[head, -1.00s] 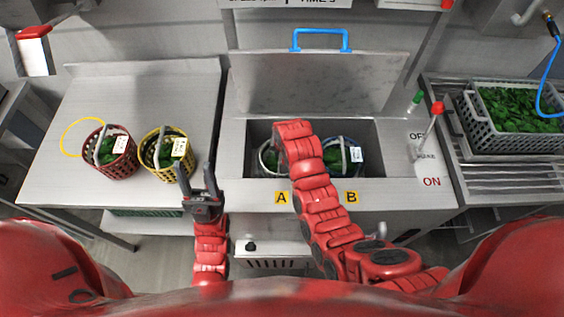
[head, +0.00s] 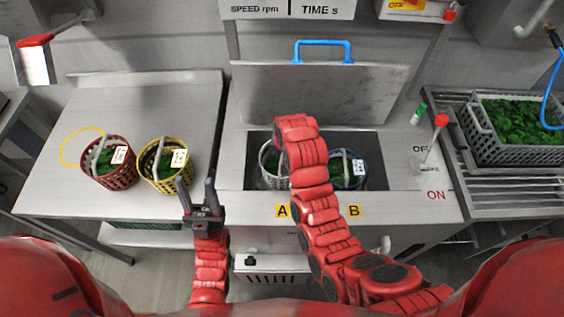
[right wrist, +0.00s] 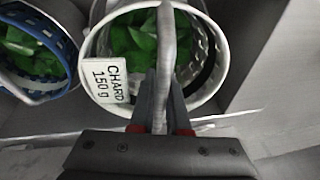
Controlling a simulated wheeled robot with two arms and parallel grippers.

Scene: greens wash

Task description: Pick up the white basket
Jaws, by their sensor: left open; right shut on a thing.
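The white basket (head: 268,172) with greens is at slot A of the sink-like well, partly hidden by my right arm. In the right wrist view, the white basket (right wrist: 219,75) has a tag reading CHARD 150 g. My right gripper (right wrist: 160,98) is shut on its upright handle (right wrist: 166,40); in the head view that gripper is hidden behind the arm. My left gripper (head: 198,187) is open and empty, just in front of the counter's edge, near the yellow basket.
A blue basket (head: 359,183) stands close beside at slot B. A red basket (head: 112,181) and yellow basket (head: 170,185) stand on the left counter. The lid (head: 300,95) is raised behind the well. A red-knobbed lever (head: 441,120) and grey crate (head: 490,150) are right.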

